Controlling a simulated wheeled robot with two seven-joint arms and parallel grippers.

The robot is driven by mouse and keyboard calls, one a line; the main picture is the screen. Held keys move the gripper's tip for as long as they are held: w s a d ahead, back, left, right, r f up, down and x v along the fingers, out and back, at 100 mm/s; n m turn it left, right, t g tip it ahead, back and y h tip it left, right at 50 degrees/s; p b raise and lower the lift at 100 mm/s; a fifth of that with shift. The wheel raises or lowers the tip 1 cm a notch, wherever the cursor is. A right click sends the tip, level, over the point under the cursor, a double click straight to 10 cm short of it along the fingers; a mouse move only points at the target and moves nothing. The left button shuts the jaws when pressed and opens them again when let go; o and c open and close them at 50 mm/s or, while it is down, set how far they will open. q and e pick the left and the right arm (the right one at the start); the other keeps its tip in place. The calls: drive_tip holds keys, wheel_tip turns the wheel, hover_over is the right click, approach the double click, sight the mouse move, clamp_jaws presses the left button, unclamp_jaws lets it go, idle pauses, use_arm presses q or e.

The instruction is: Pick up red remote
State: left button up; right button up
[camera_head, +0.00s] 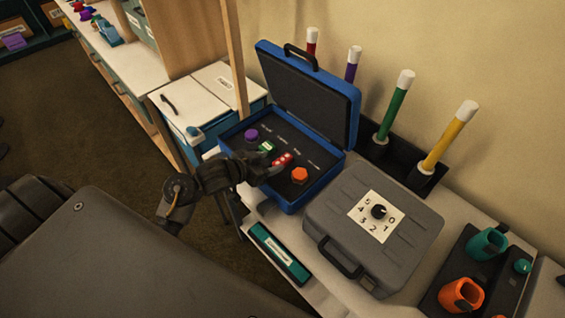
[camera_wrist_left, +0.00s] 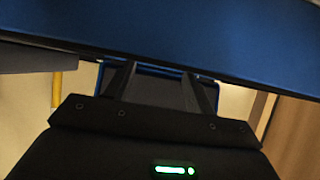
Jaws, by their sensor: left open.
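The red remote (camera_head: 283,160) lies on the dark lining of the open blue case (camera_head: 292,202), between a green item and an orange knob. My left gripper (camera_head: 268,171) is at the case's near side, close to the red remote; part of the remote may be hidden behind it. In the left wrist view the two fingers of the left gripper (camera_wrist_left: 160,78) are apart, and no remote shows between them. A broad blue surface (camera_wrist_left: 190,45), probably the case, crosses the top of that view. My right gripper is in neither view.
A purple knob (camera_head: 251,135), the green item (camera_head: 267,147) and the orange knob (camera_head: 299,175) lie in the case. The raised lid (camera_head: 305,90) stands behind. A grey case (camera_head: 335,198) with a dial is to the right, and a teal box (camera_head: 280,254) lies in front.

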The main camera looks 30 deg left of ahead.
sight(283, 159)
use_arm(q)
drive_tip(key=x, duration=0.5)
drive_tip(key=shift+d+f, duration=0.1)
drive_tip(key=shift+f, duration=0.1)
drive_tip(key=c, duration=1.1)
drive_tip(key=shift+o, duration=0.2)
drive_tip(key=shift+r, duration=0.1)
drive_tip(key=shift+r, duration=0.55)
drive_tip(key=s+a+r+p, duration=0.2)
drive_tip(key=s+a+r, duration=0.5)
drive_tip(key=s+r, duration=0.4)
drive_tip(key=shift+s+a+r+p, duration=0.35)
drive_tip(key=shift+r, duration=0.05)
